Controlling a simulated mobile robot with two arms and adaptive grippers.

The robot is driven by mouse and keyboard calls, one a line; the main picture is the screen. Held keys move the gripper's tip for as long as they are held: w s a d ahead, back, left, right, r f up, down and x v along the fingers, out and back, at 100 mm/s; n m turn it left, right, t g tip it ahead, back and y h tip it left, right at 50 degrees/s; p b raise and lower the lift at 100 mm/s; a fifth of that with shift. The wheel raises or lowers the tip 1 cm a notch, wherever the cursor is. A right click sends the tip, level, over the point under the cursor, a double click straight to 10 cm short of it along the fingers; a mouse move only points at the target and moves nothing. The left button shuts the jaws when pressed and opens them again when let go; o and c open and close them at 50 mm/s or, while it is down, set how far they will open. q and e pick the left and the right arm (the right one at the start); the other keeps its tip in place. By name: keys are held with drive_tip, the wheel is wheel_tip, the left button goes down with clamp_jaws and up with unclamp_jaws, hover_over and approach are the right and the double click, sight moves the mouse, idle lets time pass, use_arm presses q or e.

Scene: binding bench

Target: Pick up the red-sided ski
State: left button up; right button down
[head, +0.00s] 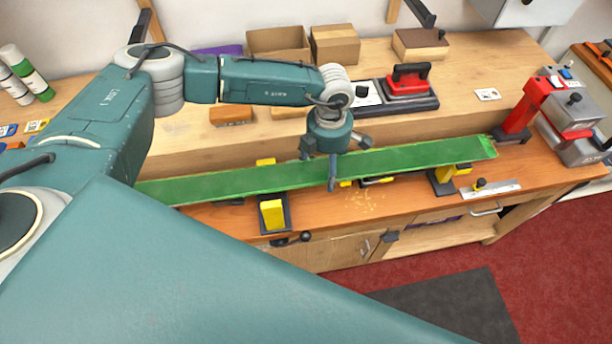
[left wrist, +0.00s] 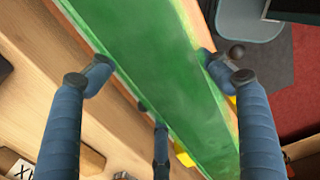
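A long ski (head: 410,158) lies base-up across the bench on yellow-padded supports, its base green. In the left wrist view the ski (left wrist: 150,55) runs diagonally under my fingers; its narrow side looks orange-tan there, and I cannot make out a clear red. My left gripper (head: 334,165) is over the middle of the ski, pointing down. Its blue fingers (left wrist: 155,85) are spread, with tips near both long edges of the ski; I cannot tell if they touch. No other ski shows. My right gripper is not in view.
Yellow-padded vises (head: 272,214) hold up the ski. A red clamp machine (head: 530,105) stands by its right end. A metal scraper (head: 490,190) lies at the front right.

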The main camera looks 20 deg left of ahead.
use_arm(q)
drive_tip(key=shift+w+r, duration=0.1)
drive_tip(key=shift+c, duration=0.3)
drive_tip(key=shift+r, duration=0.1)
drive_tip(key=shift+w+r, duration=0.1)
drive_tip(key=shift+r, duration=0.2)
wheel_tip(320, 180, up, 20)
drive_tip(key=b, duration=0.6)
drive_tip(key=shift+r, duration=0.1)
